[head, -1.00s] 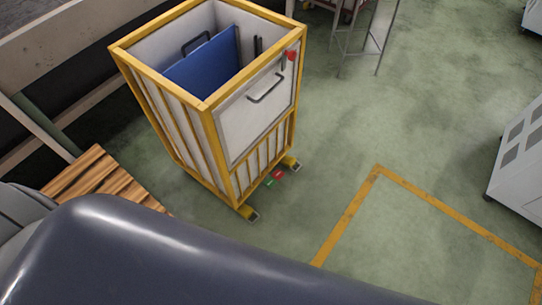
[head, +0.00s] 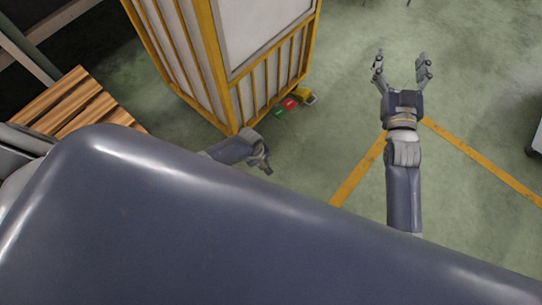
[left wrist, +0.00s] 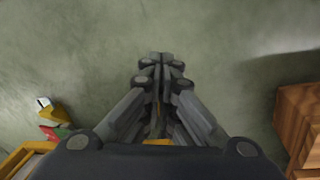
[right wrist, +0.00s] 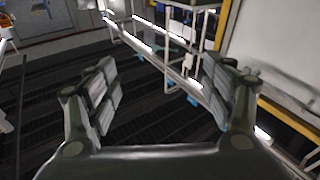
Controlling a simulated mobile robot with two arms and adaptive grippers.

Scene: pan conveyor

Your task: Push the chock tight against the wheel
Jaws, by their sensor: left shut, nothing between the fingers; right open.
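A tall yellow-framed cart (head: 228,60) with pale panels stands on the floor at upper left in the head view. A yellow wheel mount (head: 307,97) shows at its right lower corner. A red piece (head: 290,103) and a green piece (head: 279,112) sit beside it, low at the cart's edge. I cannot tell which part is the chock. My left gripper (head: 266,166) is shut and empty, low near the cart's near corner, and hides the wheel there. It also shows shut in the left wrist view (left wrist: 160,60). My right gripper (head: 400,62) is open and empty, right of the cart.
A striped wooden piece (head: 65,110) lies at left. Yellow floor lines (head: 358,170) run across the green floor (head: 340,70), which is clear between the cart and my right gripper. A pale cabinet edge (head: 536,140) is at far right.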

